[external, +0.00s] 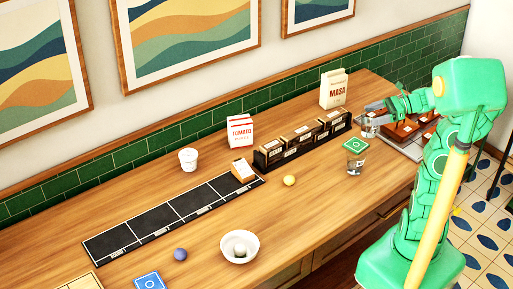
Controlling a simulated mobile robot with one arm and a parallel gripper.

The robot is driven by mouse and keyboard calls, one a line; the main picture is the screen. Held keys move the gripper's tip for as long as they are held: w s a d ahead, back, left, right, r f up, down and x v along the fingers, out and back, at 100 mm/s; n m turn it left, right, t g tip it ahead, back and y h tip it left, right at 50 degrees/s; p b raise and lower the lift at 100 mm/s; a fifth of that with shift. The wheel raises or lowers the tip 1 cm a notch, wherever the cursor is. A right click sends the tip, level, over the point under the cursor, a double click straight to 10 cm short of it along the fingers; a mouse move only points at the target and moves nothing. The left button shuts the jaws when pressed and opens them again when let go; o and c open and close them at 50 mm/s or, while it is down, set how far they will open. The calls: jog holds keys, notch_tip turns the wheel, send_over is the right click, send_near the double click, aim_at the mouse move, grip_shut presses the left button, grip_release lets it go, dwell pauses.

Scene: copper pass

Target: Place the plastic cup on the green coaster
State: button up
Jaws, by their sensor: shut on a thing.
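My gripper (376,108) is at the right end of the counter, beside the dark tray. It is shut on a small clear cup (369,130), which looks like the plastic cup; the fingers hide part of it. The green coaster (355,145) is a green square with a pale ring, a little below and left of the gripper in the picture. A second clear cup or glass (355,166) shows at the coaster's near edge. I cannot tell whether the coaster rests on it or lies behind it.
A tray with brown blocks (405,130) is on the right. A dark box rack (300,143), masa bag (333,88), tomato carton (239,131) and white cup (188,159) stand further left.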

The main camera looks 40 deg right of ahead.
aim_at(366, 116)
jog(key=w+d+f, duration=0.1)
jog(key=w+f, duration=0.2)
jog(key=w, duration=0.1)
jog(key=w+d+f, duration=0.1)
jog(key=w+f, duration=0.1)
jog(key=shift+w+d+f, duration=0.1)
jog(key=shift+d+f, duration=0.2)
jog(key=shift+f, duration=0.05)
jog(key=shift+w+d+f, duration=0.1)
jog(key=shift+w+f, duration=0.1)
jog(key=shift+f, duration=0.6)
jog(key=shift+w+d+f, duration=0.1)
jog(key=shift+w+f, duration=0.15)
jog(key=shift+f, duration=0.5)
jog(key=shift+w+d+f, duration=0.1)
jog(key=shift+w+f, duration=0.1)
jog(key=shift+f, duration=0.6)
jog(key=shift+f, duration=0.1)
jog(key=o, duration=1.3)
